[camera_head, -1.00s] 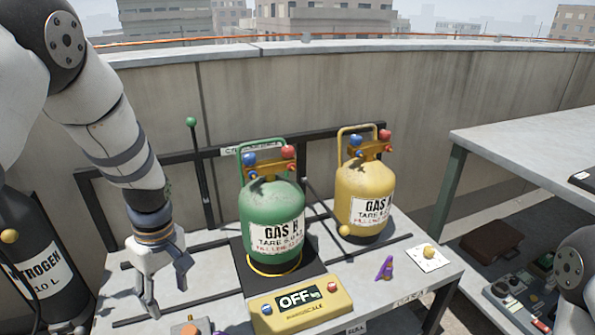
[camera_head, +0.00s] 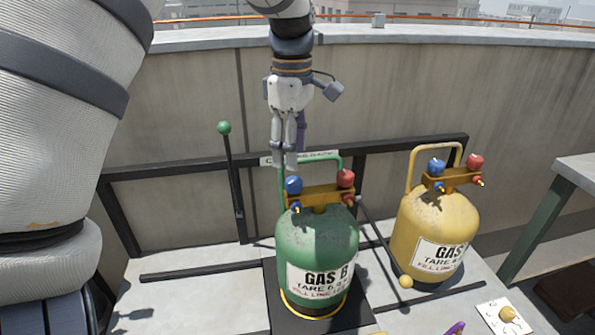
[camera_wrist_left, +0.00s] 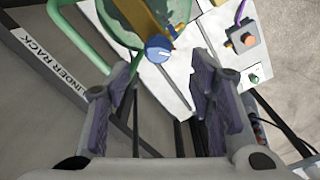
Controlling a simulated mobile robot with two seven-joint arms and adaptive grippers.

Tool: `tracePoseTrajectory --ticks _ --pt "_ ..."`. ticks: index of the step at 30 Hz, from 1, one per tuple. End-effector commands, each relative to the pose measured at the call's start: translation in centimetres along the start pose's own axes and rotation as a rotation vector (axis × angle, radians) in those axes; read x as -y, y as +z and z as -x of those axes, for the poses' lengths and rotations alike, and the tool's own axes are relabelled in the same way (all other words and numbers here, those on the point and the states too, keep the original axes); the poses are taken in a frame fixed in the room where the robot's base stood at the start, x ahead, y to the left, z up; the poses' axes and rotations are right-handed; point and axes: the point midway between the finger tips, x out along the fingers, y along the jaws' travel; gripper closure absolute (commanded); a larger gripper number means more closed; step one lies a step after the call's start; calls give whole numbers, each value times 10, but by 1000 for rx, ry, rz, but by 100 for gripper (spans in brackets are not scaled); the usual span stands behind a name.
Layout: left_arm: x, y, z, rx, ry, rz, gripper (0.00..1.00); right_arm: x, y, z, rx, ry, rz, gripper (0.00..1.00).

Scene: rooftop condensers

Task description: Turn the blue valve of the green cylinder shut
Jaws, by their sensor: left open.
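The green cylinder (camera_head: 325,243) stands upright on a dark square plate (camera_head: 285,318), with a green handle loop and a brass manifold on top. Its blue valve (camera_head: 294,185) is at the left end of the manifold, and a red valve (camera_head: 346,178) is at the right end. My left gripper (camera_head: 287,165) points down just above the blue valve. In the left wrist view, its open, empty jaws (camera_wrist_left: 168,65) lie on either side below the blue valve (camera_wrist_left: 158,48), which shows beyond the fingertips. I cannot tell whether they touch it. My right gripper is out of view.
A yellow cylinder (camera_head: 435,235) with similar blue and red valves stands at the right. A black rack rail (camera_head: 190,168) and a green-knobbed lever (camera_head: 224,128) stand behind. The bench (camera_head: 200,295) is mostly clear at the left.

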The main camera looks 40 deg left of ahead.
Motion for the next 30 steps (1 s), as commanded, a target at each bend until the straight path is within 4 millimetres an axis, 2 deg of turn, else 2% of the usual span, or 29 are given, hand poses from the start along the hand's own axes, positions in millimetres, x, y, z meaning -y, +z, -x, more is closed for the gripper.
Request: tracePoseTrajectory --ticks 3,7,11,18,20,24,25,30 --pt "0 0 -30 0 -4 -2 51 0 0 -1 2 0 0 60" --pt "0 0 -52 1 -2 -1 51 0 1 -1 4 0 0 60" --pt "0 0 -62 0 -1 -2 51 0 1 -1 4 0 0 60" --pt "0 0 -63 0 1 -2 51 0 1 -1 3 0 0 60" --pt "0 0 -63 0 1 -2 62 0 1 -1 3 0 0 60" --pt "0 0 -63 0 1 -3 94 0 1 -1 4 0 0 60" --pt "0 0 -63 0 1 -3 99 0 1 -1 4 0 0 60" --pt "0 0 -63 0 1 -6 99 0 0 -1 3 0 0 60"
